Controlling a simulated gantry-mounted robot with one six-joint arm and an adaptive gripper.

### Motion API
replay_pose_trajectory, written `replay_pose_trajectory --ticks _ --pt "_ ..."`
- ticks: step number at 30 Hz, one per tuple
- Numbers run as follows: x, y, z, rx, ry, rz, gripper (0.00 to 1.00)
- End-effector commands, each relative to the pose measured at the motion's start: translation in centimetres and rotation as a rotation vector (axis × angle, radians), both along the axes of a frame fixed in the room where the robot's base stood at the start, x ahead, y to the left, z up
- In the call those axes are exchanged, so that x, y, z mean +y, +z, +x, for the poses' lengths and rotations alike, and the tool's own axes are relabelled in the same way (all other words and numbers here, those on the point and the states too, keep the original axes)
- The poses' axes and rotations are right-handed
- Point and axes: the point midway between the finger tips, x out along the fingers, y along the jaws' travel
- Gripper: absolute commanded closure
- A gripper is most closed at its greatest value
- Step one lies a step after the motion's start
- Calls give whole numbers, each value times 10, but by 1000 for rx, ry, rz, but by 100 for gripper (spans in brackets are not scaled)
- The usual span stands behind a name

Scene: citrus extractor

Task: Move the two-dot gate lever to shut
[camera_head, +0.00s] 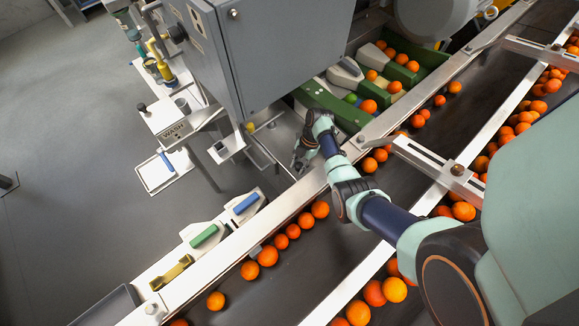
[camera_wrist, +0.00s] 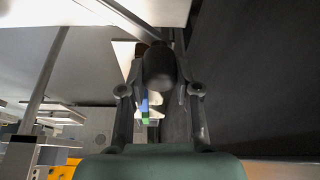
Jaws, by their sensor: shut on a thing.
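My gripper (camera_head: 301,158) is low beside the conveyor's near rail, below the grey cabinet, at the middle of the head view. In the wrist view my gripper (camera_wrist: 160,88) is shut on a dark rounded knob (camera_wrist: 160,66), with one finger on each side. I cannot see dots on the knob, so its marking is unclear. In the head view my wrist covers the held part.
The grey cabinet (camera_head: 285,45) hangs close above my gripper. The conveyor (camera_head: 300,265) carries oranges beneath my arm. Blue (camera_head: 246,204), green (camera_head: 204,235) and yellow (camera_head: 172,272) pieces lie along the rail at lower left. A wash stand (camera_head: 172,125) stands left.

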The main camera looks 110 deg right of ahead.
Motion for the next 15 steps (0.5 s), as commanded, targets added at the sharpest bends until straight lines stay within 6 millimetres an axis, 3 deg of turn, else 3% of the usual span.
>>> replay_pose_trajectory --ticks 13,14,15 --pt "1 -1 -4 2 4 1 100" --pt "1 -1 -4 2 4 1 63" --pt "1 -1 -4 2 4 1 57"
